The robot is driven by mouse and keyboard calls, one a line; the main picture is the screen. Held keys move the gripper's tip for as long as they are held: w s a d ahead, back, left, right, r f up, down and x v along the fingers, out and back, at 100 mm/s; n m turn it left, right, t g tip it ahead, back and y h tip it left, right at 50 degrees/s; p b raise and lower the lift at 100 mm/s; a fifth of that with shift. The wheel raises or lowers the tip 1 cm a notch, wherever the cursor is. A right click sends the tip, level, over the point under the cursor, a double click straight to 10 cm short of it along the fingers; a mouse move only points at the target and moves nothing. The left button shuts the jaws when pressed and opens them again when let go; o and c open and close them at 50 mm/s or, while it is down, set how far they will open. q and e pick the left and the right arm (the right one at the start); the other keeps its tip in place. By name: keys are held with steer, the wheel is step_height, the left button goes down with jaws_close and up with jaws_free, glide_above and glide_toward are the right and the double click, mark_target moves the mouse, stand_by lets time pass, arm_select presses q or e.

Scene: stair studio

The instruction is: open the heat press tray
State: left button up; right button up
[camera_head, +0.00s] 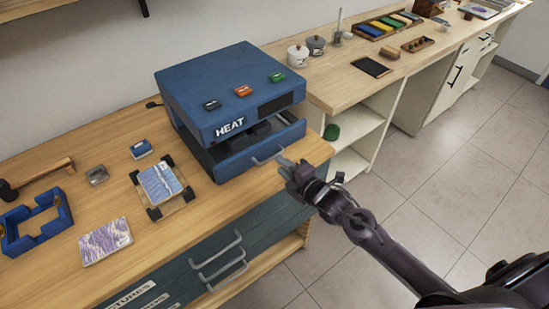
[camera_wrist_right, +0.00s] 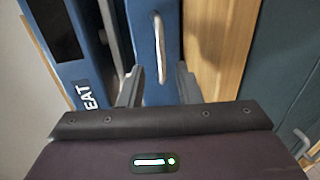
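The blue heat press (camera_head: 228,88) stands on the wooden bench, with "HEAT" on its front. Its blue tray (camera_head: 240,162) sticks out a little below the upper body, with a dark gap above its front panel. The tray's silver bar handle (camera_head: 268,156) is on that front panel and shows in the right wrist view (camera_wrist_right: 159,48). My right gripper (camera_head: 285,168) is just in front of the handle. In the wrist view its two fingers (camera_wrist_right: 160,84) are apart, with the handle ahead between them; contact is not visible. My left gripper is not in view.
Left of the press, a framed patterned piece (camera_head: 160,184), a patterned sheet (camera_head: 105,241), a blue frame (camera_head: 37,222) and a mallet (camera_head: 40,178) lie on the bench. Drawers with silver handles (camera_head: 218,262) are below. Open floor (camera_head: 440,150) lies to the right.

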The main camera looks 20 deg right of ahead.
steer(key=x, duration=0.5)
steer(key=shift+d+p, duration=0.1)
steer(key=shift+p, duration=0.2)
steer(key=shift+s, duration=0.1)
jaws_close()
